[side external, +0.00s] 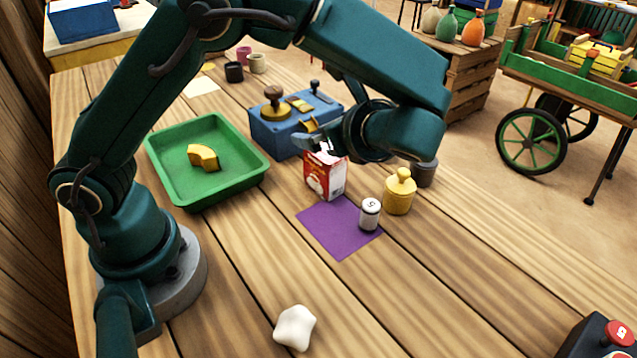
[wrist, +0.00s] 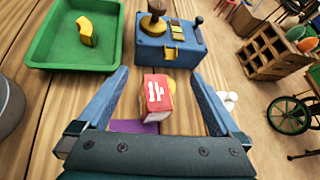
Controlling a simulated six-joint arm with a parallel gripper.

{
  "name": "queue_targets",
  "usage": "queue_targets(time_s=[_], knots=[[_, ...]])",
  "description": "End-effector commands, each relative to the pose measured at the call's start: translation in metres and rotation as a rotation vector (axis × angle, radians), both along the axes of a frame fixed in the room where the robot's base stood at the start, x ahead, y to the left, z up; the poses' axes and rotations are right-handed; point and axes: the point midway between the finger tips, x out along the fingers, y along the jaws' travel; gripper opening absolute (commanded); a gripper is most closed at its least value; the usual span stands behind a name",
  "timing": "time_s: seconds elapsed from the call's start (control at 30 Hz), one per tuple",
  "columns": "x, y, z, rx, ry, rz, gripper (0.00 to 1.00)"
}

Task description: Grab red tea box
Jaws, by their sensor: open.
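The red tea box (side external: 325,175) is a small red and white carton standing on the wooden table, at the back edge of a purple mat (side external: 338,236). In the wrist view the red tea box (wrist: 158,96) lies between the two fingers, seen from above, with clear gaps on both sides. My gripper (wrist: 161,88) is open, its blue fingers spread wide around the box's position. In the side view my gripper (side external: 312,139) is just above and behind the box, partly hidden by my wrist.
A green tray (side external: 172,180) holds a yellow wedge (side external: 203,158). A white lump (side external: 295,327) lies in front.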

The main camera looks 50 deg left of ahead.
Motion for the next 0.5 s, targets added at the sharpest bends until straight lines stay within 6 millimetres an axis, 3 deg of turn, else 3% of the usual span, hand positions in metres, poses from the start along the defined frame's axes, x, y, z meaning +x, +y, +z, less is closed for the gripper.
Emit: queue_targets(time_s=[0.1, 0.23, 0.4, 0.5], knots=[[0.006, -0.021, -0.027, 0.089, 0.056, -0.086, 1.00], [0.004, -0.034, -0.048, 0.135, 0.101, -0.142, 1.00], [-0.002, -0.039, -0.061, 0.164, 0.137, -0.175, 1.00], [0.001, -0.032, -0.064, 0.162, 0.135, -0.176, 1.00]])
